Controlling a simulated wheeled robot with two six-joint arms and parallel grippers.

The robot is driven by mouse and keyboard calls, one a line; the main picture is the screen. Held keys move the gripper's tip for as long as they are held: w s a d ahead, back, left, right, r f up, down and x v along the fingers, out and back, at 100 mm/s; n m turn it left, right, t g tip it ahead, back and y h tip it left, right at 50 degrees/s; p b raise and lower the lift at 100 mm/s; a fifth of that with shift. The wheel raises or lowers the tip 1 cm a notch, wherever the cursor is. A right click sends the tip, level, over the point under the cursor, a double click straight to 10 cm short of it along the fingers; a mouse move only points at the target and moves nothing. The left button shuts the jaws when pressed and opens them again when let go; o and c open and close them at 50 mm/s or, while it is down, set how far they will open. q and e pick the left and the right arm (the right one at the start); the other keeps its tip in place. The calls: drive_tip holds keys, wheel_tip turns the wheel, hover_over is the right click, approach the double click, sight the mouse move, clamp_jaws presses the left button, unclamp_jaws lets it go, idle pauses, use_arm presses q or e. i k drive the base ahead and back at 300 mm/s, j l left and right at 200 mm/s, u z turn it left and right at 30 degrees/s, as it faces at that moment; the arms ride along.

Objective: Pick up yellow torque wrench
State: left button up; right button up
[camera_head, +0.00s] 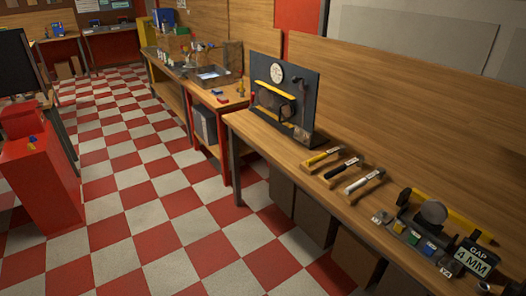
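A yellow-handled tool (321,157), which looks like the yellow torque wrench, lies on the wooden workbench (262,138). It is the farthest of three similar tools lying in a row. A dark-handled tool (343,167) lies beside it, and a white-handled tool (364,181) is nearest. Each seems to rest on a small wooden support. Neither of my grippers shows in the head view.
A dark upright panel (311,100) with a gauge and yellow parts stands behind the tools. A fixture with a yellow bar (456,219) and a "GAP 4 MM" sign (476,257) sit at the right. Checkered floor (150,215) is open left of the bench; a red cabinet (42,178) stands farther left.

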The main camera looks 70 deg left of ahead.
sight(341, 148)
drive_tip(key=u, duration=1.8)
drive_tip(key=z, duration=2.15)
drive_tip(key=i+j+z, duration=0.1)
drive_tip(key=i+j, duration=0.15)
drive_tip(key=i, duration=0.15)
drive_tip(key=i+j+z, duration=0.15)
drive_tip(key=i, duration=0.25)
drive_tip(key=j+u, duration=0.15)
drive_tip(key=u, duration=0.55)
